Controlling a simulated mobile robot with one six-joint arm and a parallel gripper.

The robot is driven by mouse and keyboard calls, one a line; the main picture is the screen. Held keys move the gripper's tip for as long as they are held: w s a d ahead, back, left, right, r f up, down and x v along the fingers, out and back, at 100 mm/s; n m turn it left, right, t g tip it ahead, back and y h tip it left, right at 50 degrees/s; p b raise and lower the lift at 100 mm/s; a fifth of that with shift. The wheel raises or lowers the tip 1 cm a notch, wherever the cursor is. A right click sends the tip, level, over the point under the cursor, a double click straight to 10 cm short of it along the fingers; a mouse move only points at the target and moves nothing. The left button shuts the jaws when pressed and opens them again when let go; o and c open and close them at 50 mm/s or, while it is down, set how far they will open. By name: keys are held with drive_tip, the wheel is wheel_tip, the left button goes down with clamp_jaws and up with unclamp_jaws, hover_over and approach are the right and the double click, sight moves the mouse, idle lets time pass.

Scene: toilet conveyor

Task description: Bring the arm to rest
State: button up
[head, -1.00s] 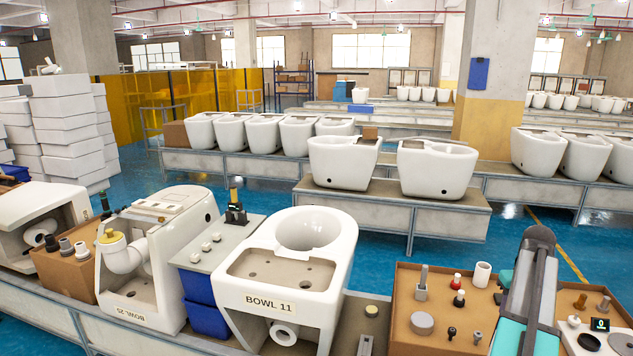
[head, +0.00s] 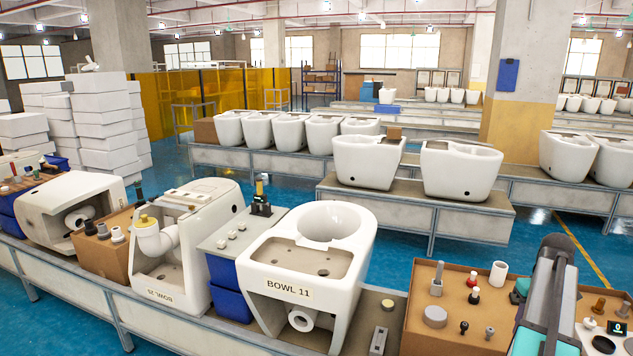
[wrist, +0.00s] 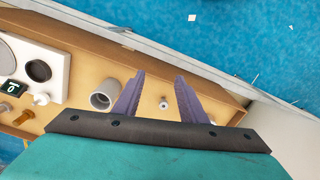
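My gripper (wrist: 158,98) shows in the wrist view with its two purple-grey fingers apart and nothing between them. It hangs above the edge of a brown parts board. In the head view, my arm stands in front of the brown parts board (head: 420,328) at the lower right and covers part of it; the fingertips are hidden there.
The toilet labelled BOWL 11 (head: 330,220) stands on the bench left of the parts board. Another toilet (head: 180,262) and blue bins (head: 228,290) stand farther left. Blue floor (head: 400,240) lies open behind the bench. Toilet bowls line a second conveyor (head: 420,208).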

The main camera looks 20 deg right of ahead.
drive_tip(key=w+a+f+n+g+y, duration=0.15)
drive_tip(key=w+a+f, duration=0.35)
drive_tip(key=a+f, duration=0.6)
drive_tip(key=w+a+f+n+g, duration=0.1)
drive_tip(key=w+a+f+n, duration=0.3)
drive_tip(key=a+f, duration=0.7)
drive_tip(key=s+a+f+n+g, duration=0.1)
drive_tip(key=s+a+f, duration=0.3)
drive_tip(key=a, duration=0.5)
drive_tip(key=s+a+f+g, duration=0.1)
drive_tip(key=s+a+f, duration=0.1)
drive_tip(key=a+f, duration=0.55)
drive_tip(key=s+a+f+n+g, duration=0.1)
drive_tip(key=s+a+f, duration=0.25)
drive_tip(key=a, duration=0.65)
drive_tip(key=s+a+f+m+h, duration=0.1)
drive_tip(key=s+a+f, duration=0.3)
drive_tip(key=s, duration=0.3)
drive_tip(key=s+a+f+m, duration=0.2)
drive_tip(key=s+a+f, duration=0.2)
drive_tip(key=s, duration=0.2)
drive_tip(key=shift+s+f+h, duration=0.15)
drive_tip(key=shift+s+h, duration=0.2)
drive_tip(key=shift+s, duration=0.05)
